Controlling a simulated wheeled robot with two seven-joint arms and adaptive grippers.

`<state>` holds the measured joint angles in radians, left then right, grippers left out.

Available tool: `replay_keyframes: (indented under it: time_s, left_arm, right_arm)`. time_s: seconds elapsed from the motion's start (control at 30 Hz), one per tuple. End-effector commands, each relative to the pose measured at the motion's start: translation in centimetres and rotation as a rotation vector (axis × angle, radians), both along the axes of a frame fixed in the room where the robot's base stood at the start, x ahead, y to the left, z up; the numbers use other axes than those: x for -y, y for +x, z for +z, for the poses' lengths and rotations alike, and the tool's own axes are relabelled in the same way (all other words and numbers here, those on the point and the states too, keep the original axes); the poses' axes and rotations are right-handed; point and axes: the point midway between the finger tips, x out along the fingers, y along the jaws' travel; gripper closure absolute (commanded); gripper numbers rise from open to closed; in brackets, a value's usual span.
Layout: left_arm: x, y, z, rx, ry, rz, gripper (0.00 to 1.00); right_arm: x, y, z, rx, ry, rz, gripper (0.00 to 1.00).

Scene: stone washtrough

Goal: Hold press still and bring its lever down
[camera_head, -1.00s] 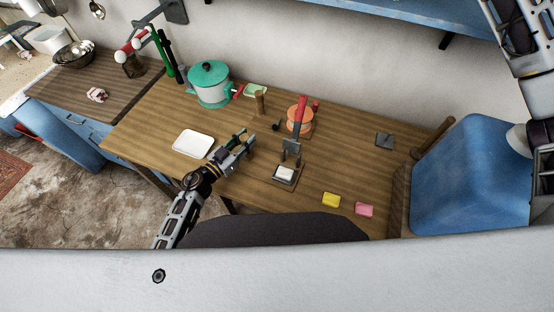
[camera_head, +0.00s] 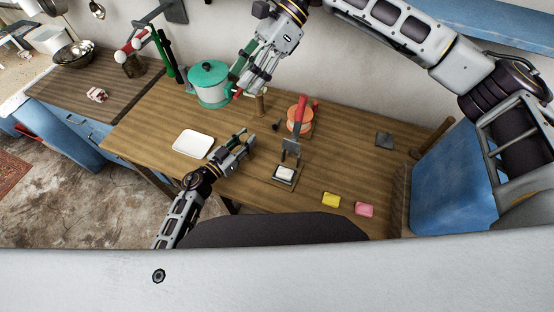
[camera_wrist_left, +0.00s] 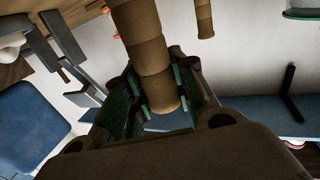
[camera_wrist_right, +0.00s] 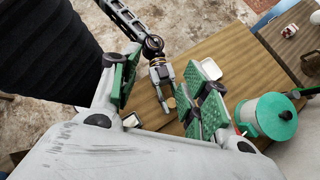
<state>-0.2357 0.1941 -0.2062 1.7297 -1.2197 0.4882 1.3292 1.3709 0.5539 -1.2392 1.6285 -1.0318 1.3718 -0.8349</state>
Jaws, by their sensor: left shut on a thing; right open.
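My left gripper (camera_head: 243,142) is left of the press. In the left wrist view its jaws are shut around a brown wooden post (camera_wrist_left: 147,55). I cannot tell how that post joins the press. The press's grey frame shows at the left of that view (camera_wrist_left: 65,40). My right gripper (camera_head: 246,82) is open and empty, raised near the green pot, up and left of the lever.
The green-lidded pot (camera_head: 209,85) and another wooden post (camera_head: 260,103) are close to my right gripper. An orange round thing (camera_head: 298,121) is behind the press. A white tray (camera_head: 193,143), yellow block (camera_head: 331,199), pink block (camera_head: 364,209) and grey plate (camera_head: 384,140) lie around.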

Motion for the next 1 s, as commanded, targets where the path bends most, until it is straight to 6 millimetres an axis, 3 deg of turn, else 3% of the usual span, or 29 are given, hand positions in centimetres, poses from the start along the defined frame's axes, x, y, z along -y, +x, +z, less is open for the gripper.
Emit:
replay_keyframes:
  time_s: [0.13, 0.3, 0.7, 1.0]
  left_arm:
    - [0.0, 0.0, 0.0, -0.001, -0.001, -0.001, 1.0]
    - [0.0, 0.0, 0.0, -0.001, 0.0, 0.0, 1.0]
    - [0.0, 0.0, -0.1, -0.001, 0.0, 0.0, 1.0]
    - [0.0, 0.0, -0.1, -0.001, 0.001, 0.0, 1.0]
  right_arm:
    - [-0.3, -0.3, -3.2, 0.133, -0.113, 0.136, 0.54]
    - [2.5, 1.0, -4.9, 0.294, -0.25, 0.288, 0.54]
    - [11.5, 5.5, -3.2, 0.528, -0.538, 0.566, 0.54]
    - [13.6, 6.3, -2.3, 0.558, -0.605, 0.627, 0.54]
